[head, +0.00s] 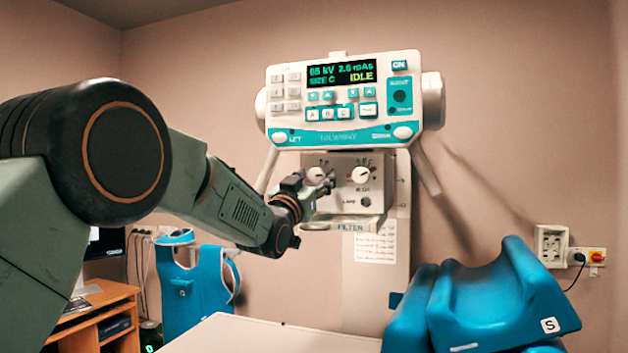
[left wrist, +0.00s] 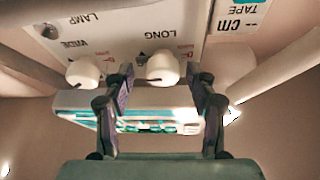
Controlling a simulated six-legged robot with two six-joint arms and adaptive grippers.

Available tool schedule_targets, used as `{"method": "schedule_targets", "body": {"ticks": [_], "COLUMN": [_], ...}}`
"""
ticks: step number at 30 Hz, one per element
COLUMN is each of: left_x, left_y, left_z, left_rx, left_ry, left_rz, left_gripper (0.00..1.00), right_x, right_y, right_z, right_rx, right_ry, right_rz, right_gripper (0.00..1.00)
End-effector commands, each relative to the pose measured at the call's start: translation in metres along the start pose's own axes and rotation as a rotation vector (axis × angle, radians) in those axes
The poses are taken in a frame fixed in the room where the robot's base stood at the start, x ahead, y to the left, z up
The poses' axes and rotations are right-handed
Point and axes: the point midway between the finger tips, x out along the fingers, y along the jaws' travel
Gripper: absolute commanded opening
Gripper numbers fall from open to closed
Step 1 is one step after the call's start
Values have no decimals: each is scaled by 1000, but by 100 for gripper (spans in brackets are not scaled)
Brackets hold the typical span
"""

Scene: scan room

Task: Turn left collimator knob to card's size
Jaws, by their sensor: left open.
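The left collimator knob (head: 316,175) is a white dial on the panel below the console. In the left wrist view, which looks upside down, it is the knob (left wrist: 163,68) beside the word LONG. My left gripper (head: 322,183) is at this knob. In the wrist view its two dark fingers (left wrist: 159,80) are open, one on either side of the knob, with gaps showing. The other knob (head: 362,174), marked WIDE in the wrist view (left wrist: 83,72), is clear of the fingers. A white paper card (head: 376,243) hangs below the filter tray; its writing is unreadable.
The filter tray (head: 346,224) juts out below the knobs. A pale table (head: 250,335) and blue cushions (head: 500,300) stand in front. A blue apron (head: 195,290) and wooden desk (head: 100,315) are at left.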

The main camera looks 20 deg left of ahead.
Motion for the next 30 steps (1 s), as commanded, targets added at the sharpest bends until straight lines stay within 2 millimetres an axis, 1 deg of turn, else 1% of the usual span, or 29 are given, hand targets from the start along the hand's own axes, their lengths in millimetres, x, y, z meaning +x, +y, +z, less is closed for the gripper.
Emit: {"method": "schedule_targets", "body": {"ticks": [1,2,20,25,30], "left_x": [0,0,0,0,-1], "left_y": [0,0,0,1,3], "left_z": [1,1,-1,0,0], "left_rx": [0,0,0,-39,-171], "left_ry": [-1,-1,2,6,13], "left_rz": [0,0,0,-17,-71], "left_gripper": [57,54,3,3,3], "right_x": [0,0,0,4,14], "right_y": [0,0,0,0,0], "right_z": [0,0,0,0,0], "right_rx": [0,0,0,0,0], "right_ry": [0,0,0,0,0], "right_rz": [0,0,0,0,0], "right_gripper": [40,40,40,40,40]}}
